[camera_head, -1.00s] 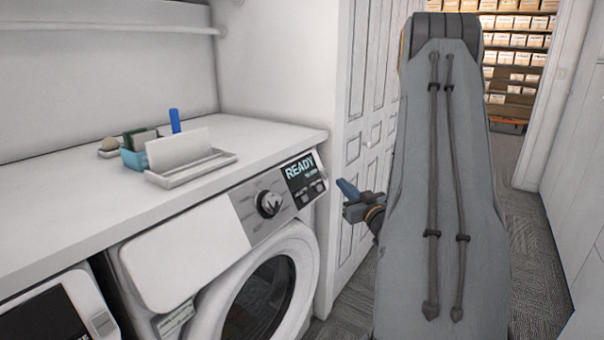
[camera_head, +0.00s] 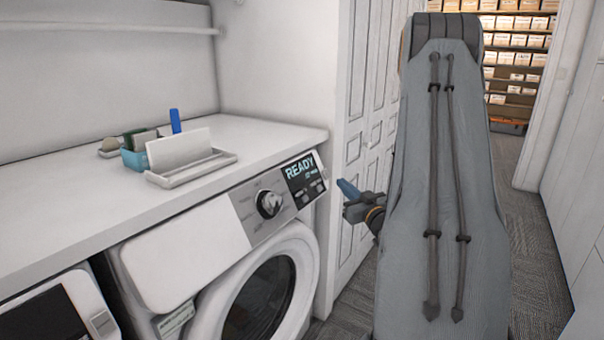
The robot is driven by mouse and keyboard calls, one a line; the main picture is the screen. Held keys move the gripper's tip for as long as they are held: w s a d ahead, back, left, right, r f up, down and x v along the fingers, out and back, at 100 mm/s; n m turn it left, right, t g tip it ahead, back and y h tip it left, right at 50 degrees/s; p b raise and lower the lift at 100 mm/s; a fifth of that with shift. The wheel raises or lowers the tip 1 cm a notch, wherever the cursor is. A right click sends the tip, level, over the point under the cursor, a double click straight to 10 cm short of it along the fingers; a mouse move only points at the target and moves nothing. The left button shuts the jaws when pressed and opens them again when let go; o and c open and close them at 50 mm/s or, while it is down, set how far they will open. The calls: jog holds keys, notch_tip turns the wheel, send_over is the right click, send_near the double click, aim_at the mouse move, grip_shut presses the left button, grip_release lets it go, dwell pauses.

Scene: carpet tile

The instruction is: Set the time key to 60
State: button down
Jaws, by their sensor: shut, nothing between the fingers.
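A white front-loading washing machine (camera_head: 175,268) stands under the counter. Its control panel has a round dial (camera_head: 269,204) and a dark display (camera_head: 303,172) that reads READY, with a smaller line below too blurred to read. Small keys (camera_head: 312,191) sit under the display; their labels are too small to tell which is the time key. My gripper (camera_head: 346,188) is shut and empty, to the right of the panel and apart from it. My large grey arm link stands at the right and hides part of the wrist.
A white counter (camera_head: 60,205) runs above the machine. It holds a white tray (camera_head: 205,168), a blue container (camera_head: 133,159) and a blue upright item (camera_head: 175,121). White folding doors (camera_head: 365,120) stand behind my gripper. Carpeted floor (camera_head: 535,230) is open at the right.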

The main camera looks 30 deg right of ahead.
aim_at(319, 188)
dwell(0.7)
jog(key=s+n, duration=0.1)
jog(key=n, duration=0.4)
jog(key=s+r+n, duration=0.1)
jog(key=n, duration=0.5)
jog(key=s+d+r+n+p, duration=0.1)
jog(key=n, duration=0.4)
jog(key=shift+s+n+g+h, duration=0.1)
jog(key=shift+n+g+h, duration=0.2)
jog(key=shift+g+h, duration=0.1)
jog(key=shift+f, duration=0.1)
jog(key=w+a+f+b, duration=0.3)
jog(key=w+f+b, duration=0.1)
jog(key=w, duration=0.3)
jog(key=shift+w, duration=0.15)
dwell(1.5)
jog(key=shift+w+a+f+b, duration=0.1)
jog(key=shift+w+f+b, duration=0.05)
jog(key=shift+w+b, duration=0.2)
